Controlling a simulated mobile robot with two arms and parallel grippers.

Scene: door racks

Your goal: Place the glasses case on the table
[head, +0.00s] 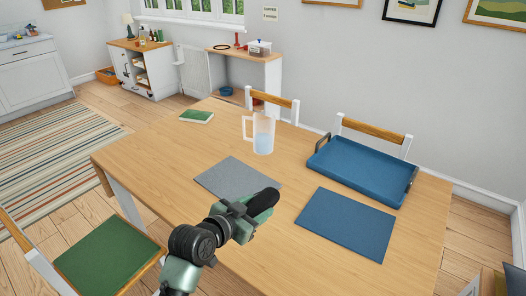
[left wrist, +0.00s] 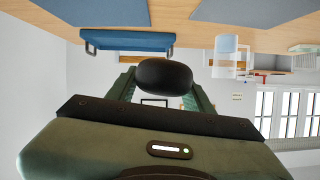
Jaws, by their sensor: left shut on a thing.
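A black rounded glasses case (head: 262,206) is in my left gripper (head: 256,204), above the near part of the wooden table (head: 160,165). In the left wrist view the dark case (left wrist: 165,77) sits between the two green fingers (left wrist: 165,90), which are shut on it. The case appears held above the tabletop, apart from it. My right gripper is not in view.
On the table are a grey placemat (head: 235,177), a blue placemat (head: 345,225), a blue tray (head: 360,172) with handles, a clear pitcher (head: 263,135) and a green book (head: 196,116). Chairs stand around it. The table's left part is bare.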

